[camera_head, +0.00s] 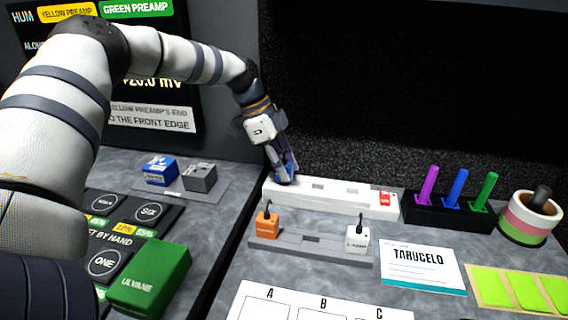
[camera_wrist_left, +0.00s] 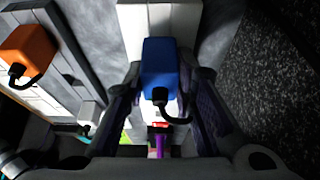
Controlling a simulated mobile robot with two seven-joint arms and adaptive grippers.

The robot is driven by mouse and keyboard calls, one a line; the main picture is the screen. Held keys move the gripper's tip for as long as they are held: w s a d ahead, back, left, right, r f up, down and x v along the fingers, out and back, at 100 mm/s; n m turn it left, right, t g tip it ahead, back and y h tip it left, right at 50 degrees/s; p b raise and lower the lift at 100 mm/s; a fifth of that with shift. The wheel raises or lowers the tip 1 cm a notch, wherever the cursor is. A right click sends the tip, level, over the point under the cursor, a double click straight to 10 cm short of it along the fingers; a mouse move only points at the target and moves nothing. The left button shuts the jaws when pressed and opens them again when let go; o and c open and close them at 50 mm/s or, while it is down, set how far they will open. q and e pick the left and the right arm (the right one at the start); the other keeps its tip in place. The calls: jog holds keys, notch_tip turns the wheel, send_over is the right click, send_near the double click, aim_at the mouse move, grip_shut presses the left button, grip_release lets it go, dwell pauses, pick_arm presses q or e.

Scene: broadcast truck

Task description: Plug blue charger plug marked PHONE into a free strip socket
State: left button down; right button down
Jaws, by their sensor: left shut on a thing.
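My left gripper (camera_head: 287,172) is at the left end of the white power strip (camera_head: 330,199). It is shut on the blue plug (camera_wrist_left: 160,65), which sits between the two fingers in the left wrist view with its black cord curling off. The plug is over the strip's left end; I cannot tell whether it is seated in a socket. Its PHONE marking is not readable. Two grey socket spots show on the strip's top, with a red switch (camera_head: 386,198) at its right end. My right gripper is not in view.
An orange plug (camera_head: 266,225) and a white plug (camera_head: 357,240) stand on a grey holder (camera_head: 311,251) in front of the strip. A black rack (camera_head: 447,215) with coloured pens is to the right, beside tape rolls (camera_head: 530,218). A card (camera_head: 423,268) lies in front.

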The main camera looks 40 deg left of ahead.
pick_arm(q)
jog(key=shift+f, duration=0.25)
jog(key=c, duration=1.2)
grip_release()
jog(key=shift+c, duration=0.2)
jog(key=shift+r, duration=0.1)
jog(key=v, duration=1.2)
